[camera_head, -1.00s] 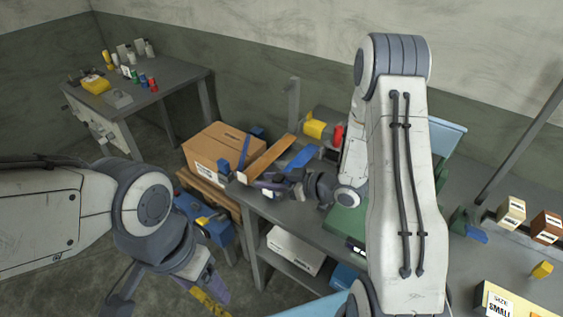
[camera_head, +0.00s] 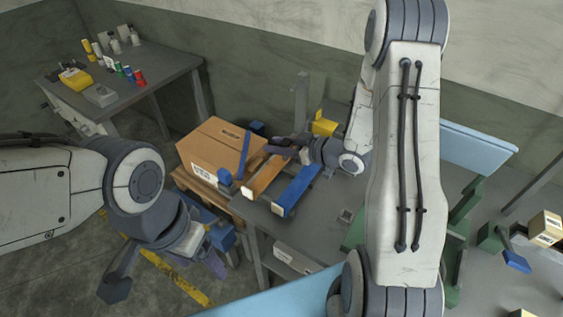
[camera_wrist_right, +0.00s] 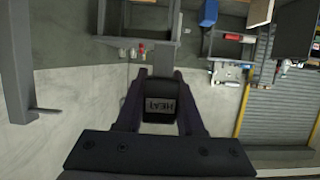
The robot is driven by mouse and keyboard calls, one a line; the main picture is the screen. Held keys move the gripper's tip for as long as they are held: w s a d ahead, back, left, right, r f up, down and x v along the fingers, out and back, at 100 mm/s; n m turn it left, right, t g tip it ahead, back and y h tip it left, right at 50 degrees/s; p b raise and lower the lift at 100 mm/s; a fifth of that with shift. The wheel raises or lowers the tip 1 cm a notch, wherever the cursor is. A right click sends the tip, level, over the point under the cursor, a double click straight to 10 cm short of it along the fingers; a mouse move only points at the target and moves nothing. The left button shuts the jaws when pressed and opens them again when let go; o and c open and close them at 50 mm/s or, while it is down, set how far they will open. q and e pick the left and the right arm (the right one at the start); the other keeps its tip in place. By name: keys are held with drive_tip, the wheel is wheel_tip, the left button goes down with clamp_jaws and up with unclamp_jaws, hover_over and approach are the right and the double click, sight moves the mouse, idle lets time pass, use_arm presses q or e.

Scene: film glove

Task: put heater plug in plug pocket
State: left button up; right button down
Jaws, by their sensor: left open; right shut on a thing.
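The heater plug (camera_wrist_right: 161,107) is a dark block with a pale "HEAT" label, seen in the right wrist view between the two fingers of my right gripper (camera_wrist_right: 160,82). My right gripper is shut on it. In the head view my right gripper (camera_head: 287,146) is above the far end of the bench, near the orange and blue bars, and the plug is too small and dark there to make out clearly. My left gripper (camera_head: 165,272) is open and empty over the floor at lower left. I cannot pick out the plug pocket for certain.
A cardboard box (camera_head: 215,150) stands left of the bench, close to an orange bar (camera_head: 268,174) and a blue bar (camera_head: 296,192). My right arm hides much of the bench. A side table (camera_head: 150,78) with small items stands at the back left.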

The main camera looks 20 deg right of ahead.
sight(277, 173)
drive_tip(key=f, duration=0.3)
drive_tip(key=shift+w+a+f, duration=0.15)
drive_tip(key=shift+a+f, duration=0.05)
drive_tip(key=shift+f, duration=0.1)
wheel_tip(277, 173, down, 4)
drive_tip(key=shift+r+p, duration=0.15)
drive_tip(key=shift+p, duration=0.35)
drive_tip(key=shift+f, duration=0.35)
drive_tip(key=shift+f, duration=0.15)
drive_tip(key=shift+f+b, duration=0.5)
drive_tip(key=shift+b, duration=0.1)
drive_tip(key=c, duration=0.5)
unclamp_jaws()
drive_tip(key=shift+r, duration=0.1)
